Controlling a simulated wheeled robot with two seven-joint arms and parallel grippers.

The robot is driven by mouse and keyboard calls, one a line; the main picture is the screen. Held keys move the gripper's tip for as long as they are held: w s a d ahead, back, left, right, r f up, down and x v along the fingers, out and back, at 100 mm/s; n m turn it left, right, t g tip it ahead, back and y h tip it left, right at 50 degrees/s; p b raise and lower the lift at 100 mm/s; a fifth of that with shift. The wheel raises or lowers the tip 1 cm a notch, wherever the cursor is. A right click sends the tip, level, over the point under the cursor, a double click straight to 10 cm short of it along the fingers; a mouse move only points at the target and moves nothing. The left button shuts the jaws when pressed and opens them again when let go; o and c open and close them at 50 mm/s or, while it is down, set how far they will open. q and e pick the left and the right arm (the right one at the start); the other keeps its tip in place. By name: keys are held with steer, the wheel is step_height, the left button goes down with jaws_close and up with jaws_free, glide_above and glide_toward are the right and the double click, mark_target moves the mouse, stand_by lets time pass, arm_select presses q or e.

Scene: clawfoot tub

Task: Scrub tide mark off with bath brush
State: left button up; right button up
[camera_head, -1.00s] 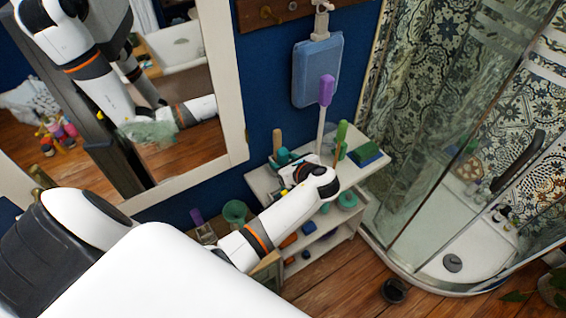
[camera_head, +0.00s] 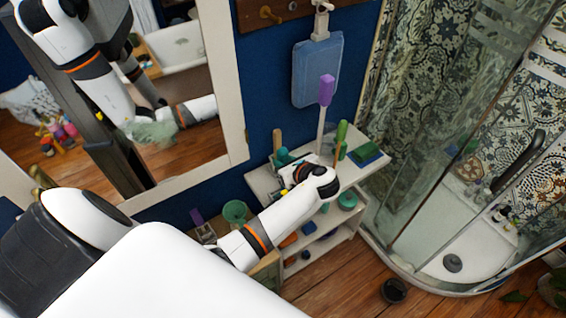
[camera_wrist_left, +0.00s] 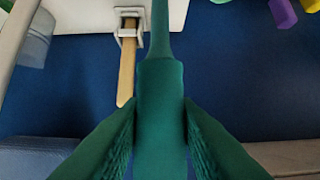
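In the left wrist view a dark green handle (camera_wrist_left: 161,105) with a narrower neck runs up the middle. The green fingers of my left gripper (camera_wrist_left: 160,140) press on it from both sides. The handle's far end is out of view, so I cannot tell whether a brush head is on it. In the head view my left gripper (camera_head: 300,172) is over the white shelf top (camera_head: 262,183), largely hidden by its own wrist. A purple-handled tool (camera_head: 326,90) stands upright on the shelf behind it. No tide mark can be made out. My right gripper is not in view.
A wooden handle (camera_head: 277,140), a green handle (camera_head: 341,135) and a green block (camera_head: 365,154) crowd the shelf top. A blue bag (camera_head: 317,70) hangs above. A framed mirror (camera_head: 232,90) is at left, reflecting a white tub. A glass shower (camera_head: 430,200) stands right.

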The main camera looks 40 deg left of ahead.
mark_target(284, 152)
arm_select(q)
steer(key=shift+r, duration=0.1)
jaws_close()
steer(key=shift+r, duration=1)
steer(key=shift+r, duration=2.5)
steer(key=shift+r, duration=2.4)
